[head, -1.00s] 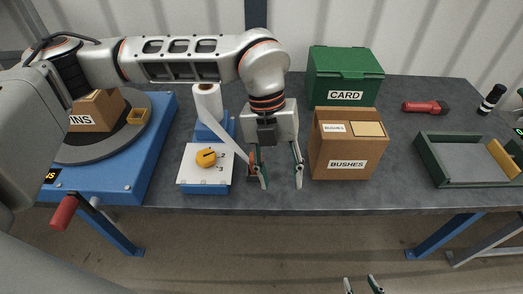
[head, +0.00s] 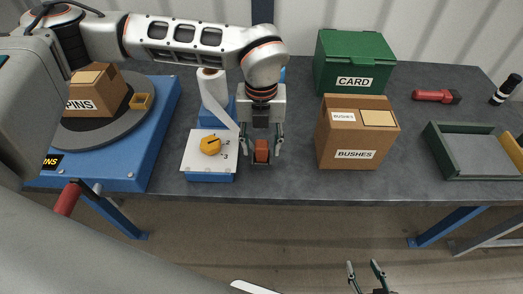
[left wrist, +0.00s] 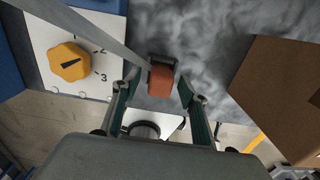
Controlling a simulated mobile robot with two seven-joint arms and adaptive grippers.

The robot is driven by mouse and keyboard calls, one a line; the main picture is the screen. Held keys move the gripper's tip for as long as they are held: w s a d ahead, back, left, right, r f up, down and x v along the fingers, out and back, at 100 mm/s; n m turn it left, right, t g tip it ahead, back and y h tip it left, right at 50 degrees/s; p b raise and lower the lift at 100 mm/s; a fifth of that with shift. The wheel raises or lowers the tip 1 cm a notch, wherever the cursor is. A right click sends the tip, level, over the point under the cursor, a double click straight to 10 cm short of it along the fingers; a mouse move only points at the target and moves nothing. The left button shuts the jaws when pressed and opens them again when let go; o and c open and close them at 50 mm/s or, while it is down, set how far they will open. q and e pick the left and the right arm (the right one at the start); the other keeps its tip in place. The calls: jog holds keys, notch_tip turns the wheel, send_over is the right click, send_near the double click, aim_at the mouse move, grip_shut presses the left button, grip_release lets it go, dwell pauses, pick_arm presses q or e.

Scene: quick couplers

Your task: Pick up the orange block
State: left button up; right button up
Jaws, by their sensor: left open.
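The orange block (head: 262,151) is on the grey table near its front edge, in or against a small dark holder. It also shows in the left wrist view (left wrist: 161,82), with the dark holder (left wrist: 162,61) around its far side. My left gripper (head: 261,149) points down over it and is open, one finger on each side of the block. In the left wrist view the left gripper's fingertips (left wrist: 159,84) are apart, with gaps to the block. My right gripper (head: 364,270) is at the bottom of the head view, off the table, fingers apart and empty.
Close left stand a white panel with a yellow knob (head: 210,146) and a paper roll whose strip (head: 222,108) hangs near my left finger. A BUSHES carton (head: 342,146) stands to the right, a green CARD box (head: 350,62) behind it. A tray (head: 438,165) lies far right.

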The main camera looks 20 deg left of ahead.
pick_arm(q)
jog(key=shift+f, duration=0.35)
jog(key=c, duration=1.2)
jog(key=shift+r, duration=0.1)
